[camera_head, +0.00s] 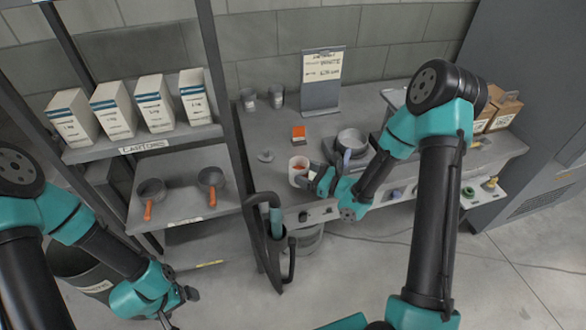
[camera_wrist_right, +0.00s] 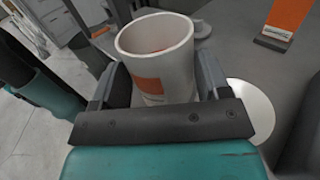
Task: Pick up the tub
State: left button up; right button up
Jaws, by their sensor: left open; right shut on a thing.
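The white tub (camera_head: 298,171) with an orange label stands near the front edge of the grey counter in the head view. In the right wrist view the tub (camera_wrist_right: 158,62) is upright, open at the top, between the two fingers. My right gripper (camera_head: 308,177) is shut on the tub; its fingers (camera_wrist_right: 157,88) press the tub's sides. Whether the tub's base touches the counter is hidden. My left gripper (camera_head: 180,308) is open and empty, low over the floor in front of the shelf, far from the tub.
A shelf holds several white cartons (camera_head: 113,110) and two orange-handled pans (camera_head: 211,181). A white disc (camera_wrist_right: 250,108) is beside the tub.

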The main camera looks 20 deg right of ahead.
jog(key=v, duration=1.1)
jog(key=shift+d, duration=0.1)
